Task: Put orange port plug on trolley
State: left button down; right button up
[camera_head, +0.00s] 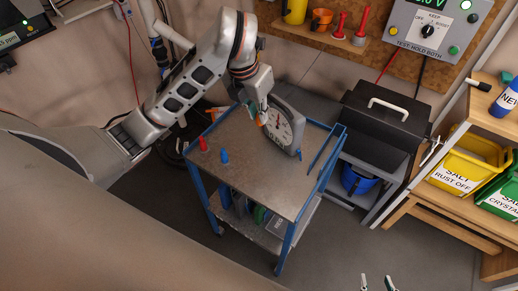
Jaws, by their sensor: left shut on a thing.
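The trolley (250,179) has a grey top and a blue frame and stands in the middle of the view. I cannot tell whether the plug touches the trolley top. My right gripper (377,284) shows only as two separated fingertips at the bottom edge, open and empty over the floor.
A red plug (203,144) and a blue plug (225,156) stand on the trolley's left part. A black box furnace (378,125) stands to the right, beside a shelf with yellow and green bins. The trolley's front top is clear.

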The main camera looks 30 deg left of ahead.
pick_arm(q)
jog(key=f, duration=0.5)
jog(key=shift+w+d+f, duration=0.1)
jog(key=shift+d+f, duration=0.15)
jog(key=shift+f, duration=0.15)
jog(key=f, duration=0.6)
jog(key=shift+a+f, duration=0.1)
jog(key=shift+a, duration=0.15)
jog(key=shift+f, duration=2.25)
jog(key=c, duration=2)
grip_release()
